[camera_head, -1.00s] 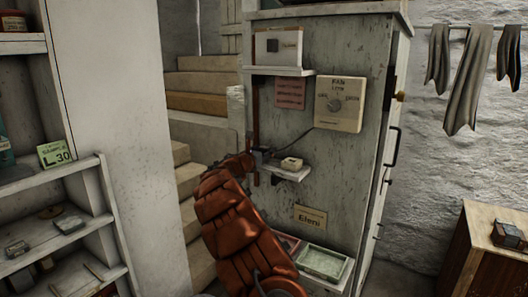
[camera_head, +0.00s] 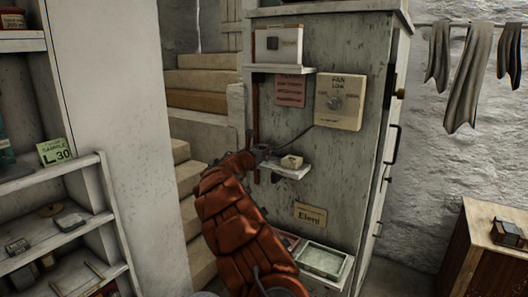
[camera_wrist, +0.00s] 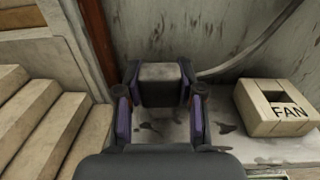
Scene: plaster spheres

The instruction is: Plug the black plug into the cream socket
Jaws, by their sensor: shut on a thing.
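The black plug (camera_wrist: 160,82) is a dark block between my gripper's fingers in the wrist view. My gripper (camera_wrist: 160,100) is shut on it, with one finger on each side. In the head view my gripper (camera_head: 260,152) is at the left end of a small wall shelf, and the plug is too small there to make out clearly. The cream socket (camera_wrist: 268,119) is a box marked FAN with a dark square opening in its top. It sits on the shelf to the right of the plug, apart from it, and also shows in the head view (camera_head: 291,162).
The small shelf (camera_head: 287,173) juts from the grey panel. A cord (camera_wrist: 240,62) runs along the panel toward the plug. A cream fan control box (camera_head: 340,102) hangs above right. Stone steps (camera_wrist: 25,120) lie to the left. A pale tray (camera_head: 322,262) is below.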

